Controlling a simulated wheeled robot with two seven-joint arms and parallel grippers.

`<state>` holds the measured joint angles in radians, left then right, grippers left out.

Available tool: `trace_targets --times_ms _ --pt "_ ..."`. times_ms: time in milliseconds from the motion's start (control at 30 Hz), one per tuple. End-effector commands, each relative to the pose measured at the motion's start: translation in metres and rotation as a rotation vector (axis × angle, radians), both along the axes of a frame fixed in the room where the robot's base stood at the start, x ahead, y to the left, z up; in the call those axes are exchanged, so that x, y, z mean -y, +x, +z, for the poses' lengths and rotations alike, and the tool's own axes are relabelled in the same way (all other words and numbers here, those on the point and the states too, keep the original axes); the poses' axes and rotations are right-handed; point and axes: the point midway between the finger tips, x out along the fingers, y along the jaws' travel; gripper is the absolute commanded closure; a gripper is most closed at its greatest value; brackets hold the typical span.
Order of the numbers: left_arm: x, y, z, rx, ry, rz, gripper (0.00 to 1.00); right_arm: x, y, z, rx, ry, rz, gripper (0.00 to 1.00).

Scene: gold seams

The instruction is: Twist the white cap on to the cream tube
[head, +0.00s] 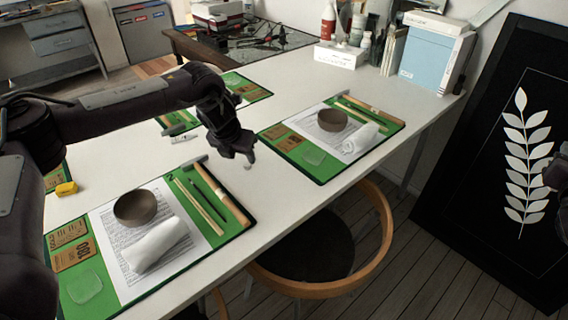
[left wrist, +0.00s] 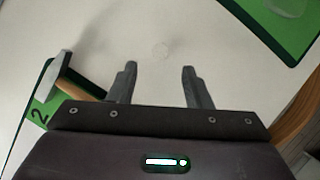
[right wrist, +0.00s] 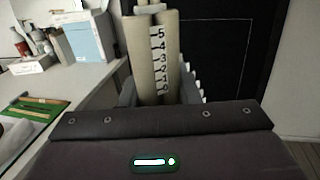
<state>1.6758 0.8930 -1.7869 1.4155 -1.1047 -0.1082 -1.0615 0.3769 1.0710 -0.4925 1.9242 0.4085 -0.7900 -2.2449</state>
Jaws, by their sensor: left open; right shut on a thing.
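The white cap (left wrist: 161,50) is a small pale disc on the white table, faint against it, just beyond the fingertips in the left wrist view. In the head view the cap (head: 248,167) shows just below my left gripper (head: 246,153). The left gripper, also in its own wrist view (left wrist: 160,72), is open and empty, with the cap lying ahead of the gap between its fingers. The cream tube (right wrist: 145,60) stands upright in my right gripper (right wrist: 155,92), which is shut on it. A numbered white strip runs along the tube. Only part of the right gripper (head: 556,175) shows at the head view's right edge.
Green mats (head: 240,222) with bowls, white cloths, sticks and hammers lie at the table's near and far side. A hammer (left wrist: 66,75) lies left of the left gripper. A wooden chair (head: 375,255) stands by the table's front edge. A black panel (head: 455,170) stands at right.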

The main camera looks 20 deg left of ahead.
Motion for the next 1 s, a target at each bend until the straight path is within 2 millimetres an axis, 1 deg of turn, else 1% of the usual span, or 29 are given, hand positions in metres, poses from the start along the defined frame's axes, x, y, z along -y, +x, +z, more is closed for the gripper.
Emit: trace_targets --times_ms 200,300,400,700,1000 --pt "0.001 0.015 -0.031 -0.004 0.002 -0.001 0.55 0.0 0.0 0.0 0.0 0.0 0.0 0.94" --pt "0.001 0.019 -0.039 -0.002 0.001 -0.001 0.55 0.0 0.0 0.0 0.001 0.0 0.0 0.94" --pt "0.001 0.02 -0.042 -0.001 0.001 -0.001 0.55 0.0 0.0 0.0 0.001 0.0 0.0 0.94" --pt "0.0 0.02 -0.042 -0.001 0.001 -0.001 0.55 0.0 0.0 0.0 0.001 0.0 0.0 0.94" --pt "0.0 0.02 -0.042 -0.001 0.001 -0.001 0.95 0.0 0.0 0.0 0.001 0.0 0.0 0.94"
